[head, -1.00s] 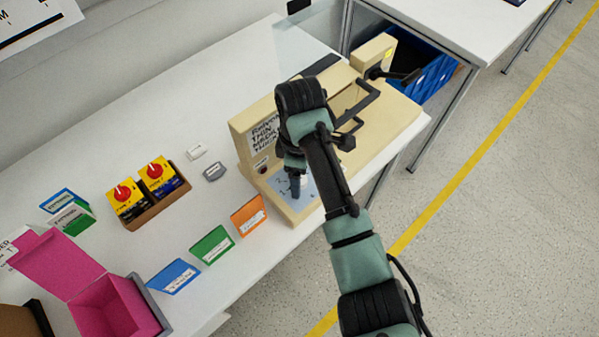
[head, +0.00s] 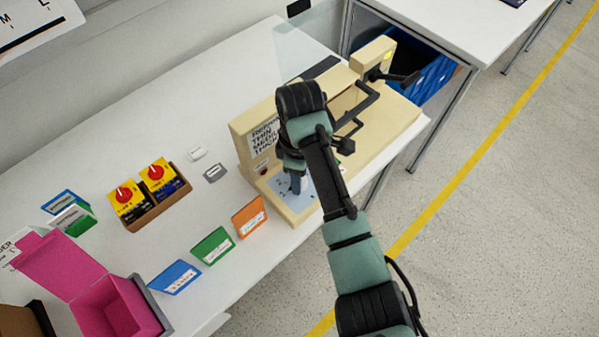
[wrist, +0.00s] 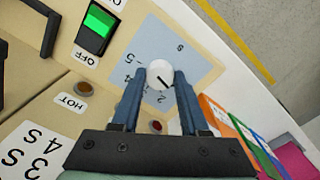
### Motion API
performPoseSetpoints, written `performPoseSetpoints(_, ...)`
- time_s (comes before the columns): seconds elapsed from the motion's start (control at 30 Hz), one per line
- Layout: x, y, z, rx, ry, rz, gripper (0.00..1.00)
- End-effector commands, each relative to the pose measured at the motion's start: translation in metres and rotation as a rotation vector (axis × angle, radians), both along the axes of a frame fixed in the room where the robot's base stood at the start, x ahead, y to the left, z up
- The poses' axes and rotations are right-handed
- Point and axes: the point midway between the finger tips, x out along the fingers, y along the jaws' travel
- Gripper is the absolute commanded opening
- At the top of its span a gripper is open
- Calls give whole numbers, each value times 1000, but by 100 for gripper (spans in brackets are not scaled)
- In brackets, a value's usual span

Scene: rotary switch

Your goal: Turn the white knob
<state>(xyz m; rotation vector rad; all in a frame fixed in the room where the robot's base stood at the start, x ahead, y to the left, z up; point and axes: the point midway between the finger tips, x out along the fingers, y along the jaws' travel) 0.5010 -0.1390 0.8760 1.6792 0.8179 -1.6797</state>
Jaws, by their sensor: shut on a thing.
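The white knob (wrist: 160,74) sits on a pale blue dial plate (wrist: 193,60) with printed numbers. It has a dark pointer line, which points to the lower right in the wrist view. My gripper (wrist: 161,80) has its two blue fingers on either side of the knob, shut on it. In the head view my gripper (head: 297,184) reaches down to the dial plate (head: 279,184) at the front of the beige machine (head: 299,214). The knob is hidden there by my gripper and arm.
A green lit switch (wrist: 97,27) marked OFF and a red lamp (wrist: 155,126) are near the knob. Orange (head: 249,216), green (head: 212,246) and blue (head: 175,277) cards stand left of the machine. Yellow boxes with red knobs (head: 125,194) and a pink box (head: 115,307) are farther left.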

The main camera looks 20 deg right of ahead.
Motion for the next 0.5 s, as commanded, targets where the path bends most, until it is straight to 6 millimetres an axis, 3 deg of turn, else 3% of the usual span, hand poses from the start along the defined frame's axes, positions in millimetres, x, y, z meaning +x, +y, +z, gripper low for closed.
performPoseSetpoints(0.5,0,1,4,2,1,-375,0)
